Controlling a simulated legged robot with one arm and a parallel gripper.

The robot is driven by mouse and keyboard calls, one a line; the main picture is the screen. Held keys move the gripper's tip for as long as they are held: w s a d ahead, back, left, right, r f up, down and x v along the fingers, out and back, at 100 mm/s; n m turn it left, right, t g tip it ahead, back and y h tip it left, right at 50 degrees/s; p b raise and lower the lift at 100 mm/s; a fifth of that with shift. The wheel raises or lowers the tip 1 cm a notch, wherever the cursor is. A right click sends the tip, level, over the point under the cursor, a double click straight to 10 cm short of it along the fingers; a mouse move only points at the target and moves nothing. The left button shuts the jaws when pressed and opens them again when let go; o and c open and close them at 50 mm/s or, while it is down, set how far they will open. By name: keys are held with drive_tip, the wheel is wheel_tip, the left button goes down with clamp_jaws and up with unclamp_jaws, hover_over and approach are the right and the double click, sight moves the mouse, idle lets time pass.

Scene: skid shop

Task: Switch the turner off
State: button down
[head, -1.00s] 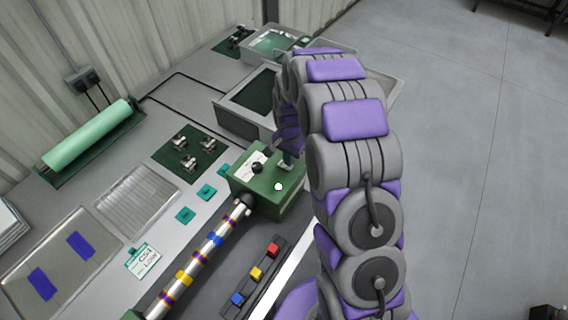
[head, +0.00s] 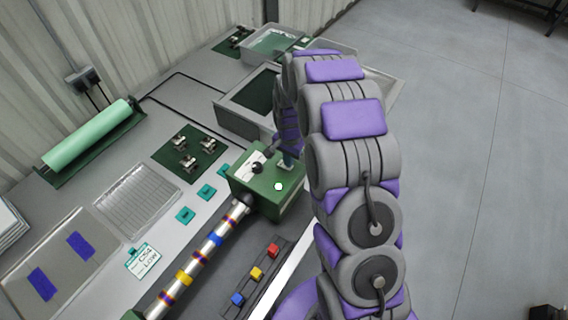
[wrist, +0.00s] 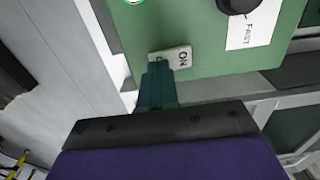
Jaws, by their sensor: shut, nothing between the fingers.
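The turner is a green box (head: 265,185) with a banded rod (head: 205,255) running from it toward the lower left. In the wrist view its green top (wrist: 200,35) carries a pale switch plate (wrist: 182,57) marked "ON". My gripper (wrist: 158,68) is shut, its teal fingers together and empty. The fingertips overlap the left part of the plate, hiding the switch lever; I cannot tell whether they touch it. In the head view my gripper (head: 286,160) is over the box's far right edge. A black knob (wrist: 236,4) sits beside a "FAST" label.
Grey trays (head: 248,105) stand behind the box. A rack with red, yellow and blue blocks (head: 256,274) lies in front. Teal tags (head: 186,215), a green mat with clips (head: 188,155) and a green roll (head: 88,135) are on the left. Open floor is right.

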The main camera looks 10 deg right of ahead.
drive_tip(key=shift+f, duration=0.6)
drive_tip(key=shift+r, duration=0.15)
drive_tip(key=shift+r+p, duration=1.1)
drive_tip(key=shift+r, duration=2.3)
drive_tip(key=shift+r, duration=0.1)
drive_tip(key=s+r+n, duration=0.4)
drive_tip(key=s+r, duration=1)
drive_tip(key=s, duration=0.2)
drive_tip(key=s+r+n+g, duration=0.1)
drive_tip(key=s+r+n, duration=0.1)
drive_tip(key=s, duration=0.9)
drive_tip(key=s+r+n+b, duration=0.1)
drive_tip(key=s+r+n, duration=0.1)
drive_tip(key=s, duration=0.9)
drive_tip(key=shift+n+g, duration=0.4)
drive_tip(key=shift+n, duration=0.1)
